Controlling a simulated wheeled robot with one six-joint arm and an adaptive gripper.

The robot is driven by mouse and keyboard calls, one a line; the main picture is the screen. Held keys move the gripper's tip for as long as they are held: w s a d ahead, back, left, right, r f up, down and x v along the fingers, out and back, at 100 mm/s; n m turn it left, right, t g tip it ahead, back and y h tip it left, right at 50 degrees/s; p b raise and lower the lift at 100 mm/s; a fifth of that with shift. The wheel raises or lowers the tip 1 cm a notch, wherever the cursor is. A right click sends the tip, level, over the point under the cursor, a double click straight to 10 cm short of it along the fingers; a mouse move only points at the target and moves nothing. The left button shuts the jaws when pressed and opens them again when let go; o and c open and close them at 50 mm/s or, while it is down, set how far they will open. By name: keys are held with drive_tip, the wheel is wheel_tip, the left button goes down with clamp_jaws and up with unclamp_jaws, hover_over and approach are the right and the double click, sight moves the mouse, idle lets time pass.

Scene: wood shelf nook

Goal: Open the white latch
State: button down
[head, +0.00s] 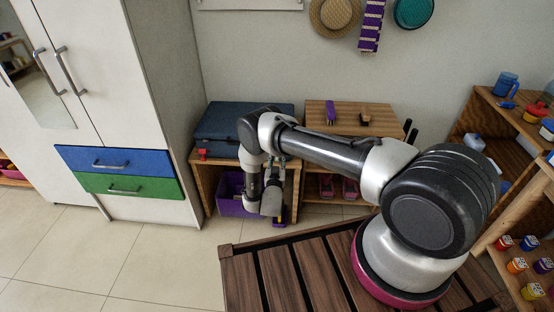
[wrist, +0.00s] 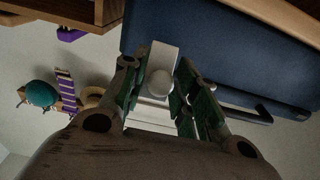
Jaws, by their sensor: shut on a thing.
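The white latch (wrist: 164,58) is a pale plate with a round knob (wrist: 159,84) in the wrist view, against the blue case (wrist: 225,45). My gripper (wrist: 160,88), with green-padded fingers, is shut on the latch, one finger on each side of the knob. The lower part of the latch is partly hidden between the fingers. In the head view the blue case (head: 222,118) sits on top of the wooden shelf, and my arm reaches down in front of it. The latch and fingertips are hard to make out there.
A purple bin (head: 229,187) stands in the shelf below the case. A wooden cabinet top (head: 350,112) with brushes is to the right. A white wardrobe (head: 150,70) with blue and green drawers is at the left. Slatted wood (head: 258,285) lies under my base.

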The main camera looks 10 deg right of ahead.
drive_tip(key=t, duration=0.1)
drive_tip(key=f+t+h, duration=0.1)
drive_tip(key=f+t, duration=0.1)
drive_tip(key=t, duration=0.1)
drive_tip(key=shift+s+a+f, duration=0.1)
drive_tip(key=shift+s, duration=0.15)
drive_tip(key=c, duration=1.3)
unclamp_jaws()
drive_tip(key=shift+o, duration=0.2)
drive_tip(key=s+a+f, duration=0.1)
drive_tip(key=s+a, duration=0.1)
drive_tip(key=s, duration=0.6)
drive_tip(key=s+a+f, duration=0.1)
drive_tip(key=s+a, duration=0.2)
drive_tip(key=s, duration=0.4)
drive_tip(key=shift+s, duration=0.35)
